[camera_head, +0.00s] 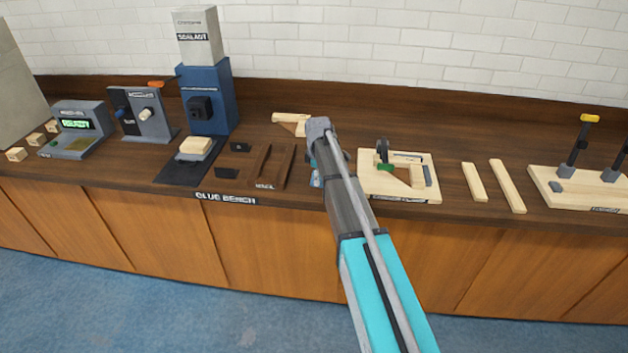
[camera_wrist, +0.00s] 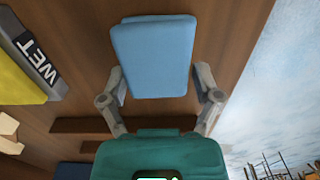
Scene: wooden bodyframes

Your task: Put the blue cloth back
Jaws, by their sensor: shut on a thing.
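The blue cloth (camera_wrist: 152,50) is a light blue folded block between the two grey fingers of my gripper (camera_wrist: 160,78) in the wrist view. The fingers press on its left and right sides, and its far end sticks out beyond them. Brown bench top shows behind it; I cannot tell how far the cloth is above the wood.
A yellow pad with a dark WET label (camera_wrist: 45,68) lies left of the cloth in the wrist view. In the head view a brown slotted holder (camera_head: 262,166) stands left of my arm, and a wooden fixture board (camera_head: 375,188) stands right. Two wooden strips (camera_head: 507,186) lie farther right.

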